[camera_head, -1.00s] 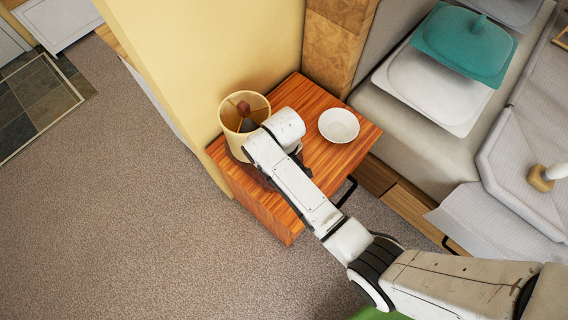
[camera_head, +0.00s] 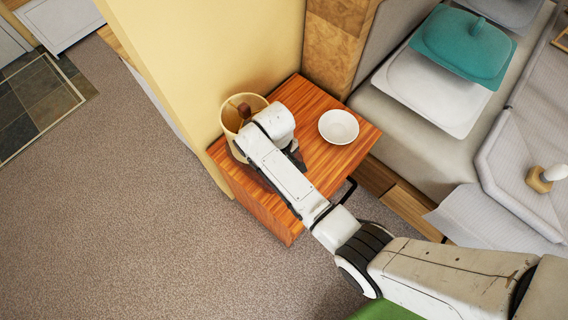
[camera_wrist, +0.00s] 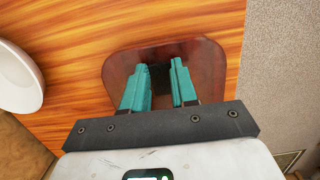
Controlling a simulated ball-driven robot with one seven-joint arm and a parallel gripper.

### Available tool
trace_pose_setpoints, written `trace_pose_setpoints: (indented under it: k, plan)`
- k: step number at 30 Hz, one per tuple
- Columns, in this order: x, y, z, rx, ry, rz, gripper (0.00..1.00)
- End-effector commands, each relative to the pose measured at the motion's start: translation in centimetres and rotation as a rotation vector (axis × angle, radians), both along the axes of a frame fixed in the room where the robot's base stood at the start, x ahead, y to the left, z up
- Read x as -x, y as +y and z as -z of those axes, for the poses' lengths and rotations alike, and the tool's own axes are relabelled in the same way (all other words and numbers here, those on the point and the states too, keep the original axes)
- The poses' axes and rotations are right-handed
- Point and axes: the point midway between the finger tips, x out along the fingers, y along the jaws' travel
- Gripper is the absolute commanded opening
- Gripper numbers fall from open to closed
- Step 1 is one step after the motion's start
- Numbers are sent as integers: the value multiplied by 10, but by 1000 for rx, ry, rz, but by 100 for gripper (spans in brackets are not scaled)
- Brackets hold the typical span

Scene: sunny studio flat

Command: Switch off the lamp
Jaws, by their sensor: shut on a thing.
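The lamp has a cream, drum-shaped shade (camera_head: 233,125) that is open at the top. It stands at the back left of the wooden nightstand (camera_head: 325,165), beside the wall. In the wrist view a dark red-brown rounded base (camera_wrist: 207,68) lies below my gripper (camera_wrist: 160,66), and it looks like the lamp's base. The teal fingers are shut on a small dark part over this base. I cannot make out its shape. In the head view my arm hides the gripper and the lamp's lower part. I cannot tell whether the lamp is lit.
A white bowl (camera_head: 338,127) stands on the nightstand right of my arm and also shows in the wrist view (camera_wrist: 18,80). The yellow wall (camera_head: 205,60) is close behind the lamp. Carpet (camera_head: 120,210) is clear at left.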

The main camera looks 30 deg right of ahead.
Motion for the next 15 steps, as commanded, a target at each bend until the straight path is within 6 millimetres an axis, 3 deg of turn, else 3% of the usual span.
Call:
trace_pose_setpoints:
  k: [8,9,15]
  plan:
    - [-1,0,0,1,3,0,0]
    - [-1,0,0,1,3,0,29]
    - [-1,0,0,1,3,0,48]
